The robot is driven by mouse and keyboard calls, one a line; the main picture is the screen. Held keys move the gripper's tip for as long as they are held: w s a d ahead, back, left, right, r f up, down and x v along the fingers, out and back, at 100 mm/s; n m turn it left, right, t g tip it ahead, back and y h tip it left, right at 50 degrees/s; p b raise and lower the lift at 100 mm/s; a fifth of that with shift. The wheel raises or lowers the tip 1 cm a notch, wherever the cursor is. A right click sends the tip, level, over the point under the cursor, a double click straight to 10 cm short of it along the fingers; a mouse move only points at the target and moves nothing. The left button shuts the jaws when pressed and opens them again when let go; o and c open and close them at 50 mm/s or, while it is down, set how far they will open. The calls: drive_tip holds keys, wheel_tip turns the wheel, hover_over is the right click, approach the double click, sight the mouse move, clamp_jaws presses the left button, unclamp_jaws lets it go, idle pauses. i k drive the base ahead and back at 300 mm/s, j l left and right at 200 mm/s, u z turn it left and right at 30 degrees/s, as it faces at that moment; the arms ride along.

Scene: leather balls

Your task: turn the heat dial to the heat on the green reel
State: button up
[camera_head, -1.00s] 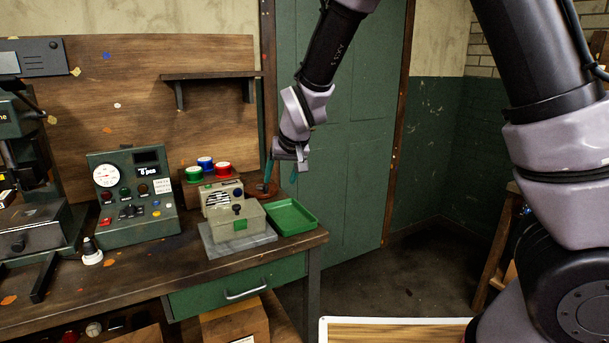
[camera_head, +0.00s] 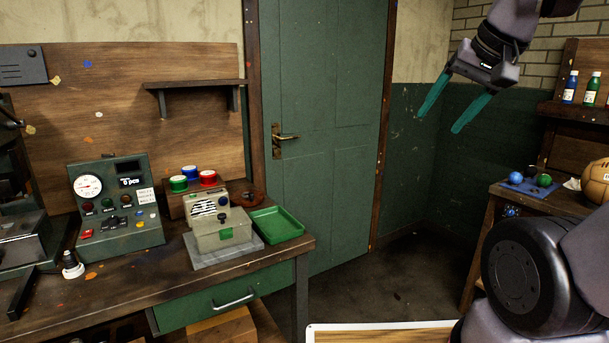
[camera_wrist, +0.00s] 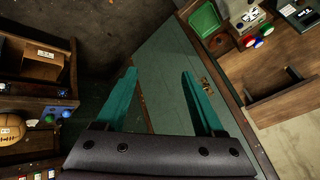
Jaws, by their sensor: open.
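The green reel (camera_head: 178,184) sits with the blue reel (camera_head: 190,173) and the red reel (camera_head: 208,178) on a wooden block on the left bench. Any writing on it is too small to read. A beige machine (camera_head: 222,232) in front of them bears a small dark knob (camera_head: 222,201); I cannot tell whether this is the heat dial. My gripper (camera_head: 438,124) is open and empty, high in front of the green wall, right of the door and far from the reels. In the wrist view, its fingers (camera_wrist: 158,75) are spread, and the green reel (camera_wrist: 267,30) shows at upper right.
A green tray (camera_head: 277,226) lies right of the machine. A control box (camera_head: 115,205) with a gauge stands to its left. The green door (camera_head: 330,150) is shut. At right, another bench holds a brown ball (camera_head: 597,181) and a blue plate (camera_head: 522,187) with small balls.

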sight(113, 219)
drive_tip(key=u, duration=1.55)
drive_tip(key=i, duration=1)
